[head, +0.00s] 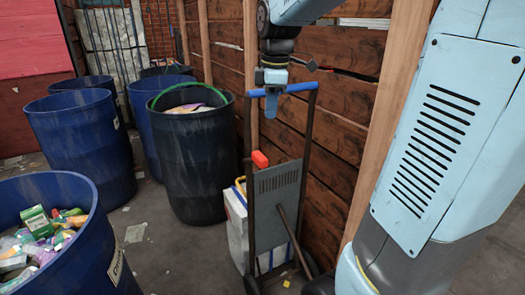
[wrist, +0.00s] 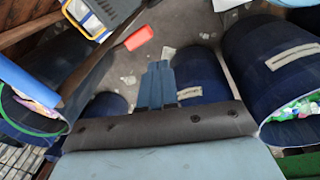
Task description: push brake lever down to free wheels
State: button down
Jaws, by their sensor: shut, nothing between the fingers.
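The red-orange brake lever (head: 260,159) sticks up at the upper left of the hand truck's grey plate (head: 279,195). In the wrist view the lever (wrist: 139,37) shows above and left of my fingertips. The hand truck has a blue handle bar (head: 297,88) across its top. My gripper (head: 270,108) points down with its fingers together and empty. It is at about the height of the handle, above the lever and apart from it. My fingers also show in the wrist view (wrist: 158,83). How far the lever is tilted is hard to tell.
A white box (head: 236,225) with a yellow strap stands behind the hand truck. A dark barrel with a green rim (head: 188,160) stands to its left. Blue barrels (head: 80,135) fill the left side. A plank wall (head: 335,140) stands close behind on the right.

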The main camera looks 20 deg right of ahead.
aim_at(264, 158)
jog(key=w+f+n+g, duration=0.1)
jog(key=w+n, duration=0.3)
jog(key=w, duration=0.1)
jog(key=shift+w+f+n, duration=0.3)
jog(key=shift+w+f, duration=0.1)
jog(key=shift+f, duration=0.1)
notch_tip(264, 158, down, 14)
jog(key=shift+w+r, duration=0.1)
dwell(0.5)
jog(key=shift+d, duration=0.1)
